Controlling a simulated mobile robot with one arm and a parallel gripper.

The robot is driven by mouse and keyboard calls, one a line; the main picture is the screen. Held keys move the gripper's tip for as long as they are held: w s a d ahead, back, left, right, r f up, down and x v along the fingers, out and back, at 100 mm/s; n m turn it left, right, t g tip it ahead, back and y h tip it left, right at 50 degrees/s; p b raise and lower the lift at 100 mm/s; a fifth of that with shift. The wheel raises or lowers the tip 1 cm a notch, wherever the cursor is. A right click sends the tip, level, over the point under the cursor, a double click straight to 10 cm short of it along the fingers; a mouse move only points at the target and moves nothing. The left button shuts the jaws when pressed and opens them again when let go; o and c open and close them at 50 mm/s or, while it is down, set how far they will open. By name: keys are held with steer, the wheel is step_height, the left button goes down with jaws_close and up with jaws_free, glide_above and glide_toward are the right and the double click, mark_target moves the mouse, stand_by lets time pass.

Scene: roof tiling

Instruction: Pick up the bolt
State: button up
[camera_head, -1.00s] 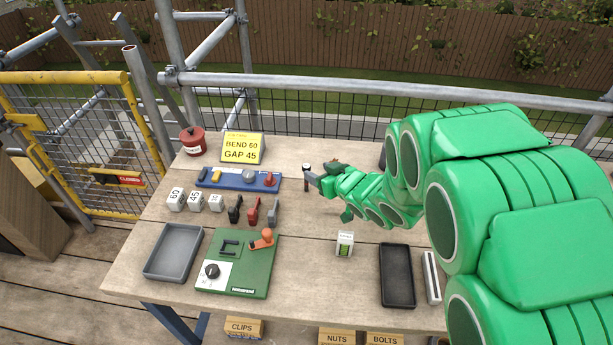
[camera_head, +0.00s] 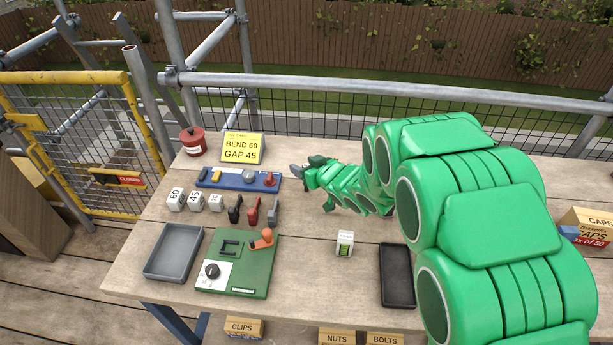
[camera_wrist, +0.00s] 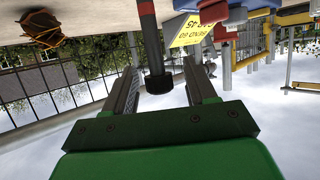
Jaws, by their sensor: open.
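The bolt (camera_wrist: 156,62) shows in the wrist view as a dark upright shaft with a wider round head and a reddish part further along. The picture is upside down, so the head end points up from the table. My gripper (camera_wrist: 164,68) is open, with one finger on each side of the bolt and gaps on both sides. In the head view my gripper (camera_head: 298,171) is low over the back middle of the table (camera_head: 310,275), and the bolt cannot be made out there.
A blue rack (camera_head: 238,181) with coloured pieces lies left of my gripper. A yellow sign (camera_head: 242,148) reads BEND 60, GAP 45. A green jig board (camera_head: 250,280), grey tray (camera_head: 173,252), black tray (camera_head: 397,275) and small level block (camera_head: 345,244) are nearer.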

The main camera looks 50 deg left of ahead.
steer(key=shift+a+f, duration=0.2)
steer(key=shift+a, duration=0.35)
steer(key=shift+c, duration=0.5)
jaws_close()
steer(key=s+d+r, duration=0.3)
steer(key=d+r, duration=0.3)
steer(key=s+d+r, duration=0.3)
steer(key=d+r, duration=0.3)
steer(key=r, duration=0.1)
steer(key=shift+s+d, duration=0.15)
steer(key=shift+s, duration=0.15)
